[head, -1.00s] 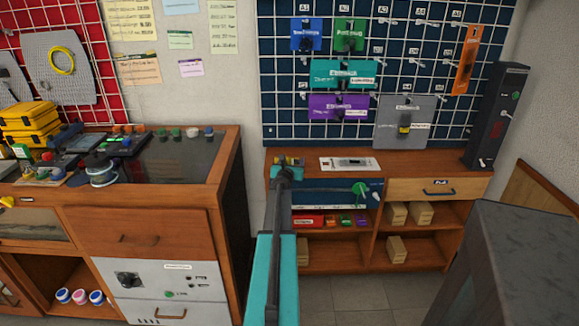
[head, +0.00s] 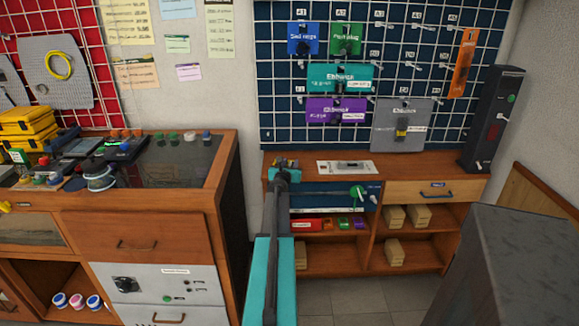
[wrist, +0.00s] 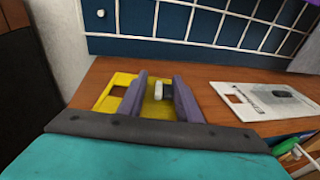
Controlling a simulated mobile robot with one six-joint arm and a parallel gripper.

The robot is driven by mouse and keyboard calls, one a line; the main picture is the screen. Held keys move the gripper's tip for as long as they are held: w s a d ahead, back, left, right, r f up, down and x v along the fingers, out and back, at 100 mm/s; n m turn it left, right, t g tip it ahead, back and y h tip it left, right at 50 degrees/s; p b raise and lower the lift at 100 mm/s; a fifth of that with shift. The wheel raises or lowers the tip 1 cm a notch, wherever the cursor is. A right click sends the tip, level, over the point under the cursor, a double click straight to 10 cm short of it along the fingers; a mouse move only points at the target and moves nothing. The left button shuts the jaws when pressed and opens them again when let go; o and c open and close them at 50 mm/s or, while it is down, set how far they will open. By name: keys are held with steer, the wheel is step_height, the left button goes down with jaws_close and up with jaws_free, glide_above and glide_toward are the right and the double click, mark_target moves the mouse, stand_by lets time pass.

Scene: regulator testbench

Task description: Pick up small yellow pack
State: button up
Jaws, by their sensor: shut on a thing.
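The small yellow pack (wrist: 107,104) is a flat yellow piece with a dark cut-out, at the back left of the wooden bench top in the wrist view. My gripper (wrist: 159,80) has its two purple-grey fingers shut on it, with a small pale block showing between them. Whether the pack touches the bench is hard to tell. In the head view my gripper (head: 284,163) is at the left end of the bench top, and my arm hides most of the pack.
A white card (head: 345,167) lies on the bench right of my gripper. The blue pegboard (head: 385,70) with hanging packs rises behind. A dark upright box (head: 493,118) stands at the bench's right end. A wooden cabinet (head: 140,235) is on the left.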

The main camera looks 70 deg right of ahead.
mark_target(290, 162)
steer(key=shift+r, duration=0.6)
step_height(290, 162, up, 2)
steer(key=shift+r+p, duration=0.1)
steer(key=shift+p, duration=0.7)
steer(key=s+a+b, duration=0.1)
steer(key=s+a, duration=0.2)
steer(key=a, duration=0.4)
steer(key=s+a+r+b, duration=0.1)
steer(key=s+a, duration=0.2)
steer(key=a, duration=0.4)
steer(key=shift+s+a, duration=0.25)
steer(key=shift+a, duration=0.1)
steer(key=shift+r, duration=0.1)
